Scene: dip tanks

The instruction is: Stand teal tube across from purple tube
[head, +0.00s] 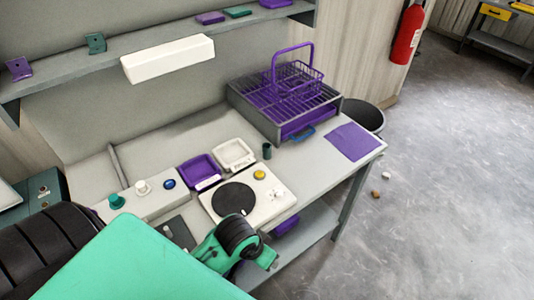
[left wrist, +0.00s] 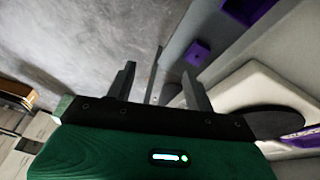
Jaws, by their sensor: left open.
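A small dark teal upright cylinder, apparently the teal tube (head: 267,150), stands on the table between the white tray and the purple rack. I cannot make out a purple tube. A white device (head: 222,212) with a flat black disc (head: 233,198) and a yellow button is at the table's front; it also shows at the right of the left wrist view (left wrist: 250,95). My left gripper (left wrist: 158,72) is open with nothing between its fingers, near the device's front edge. In the head view its fingers are hidden or unclear. My right gripper is not in view.
A purple tray (head: 199,170) and a white tray (head: 233,154) lie behind the device. A shelf (head: 150,38) with a white box (head: 168,59) hangs above.

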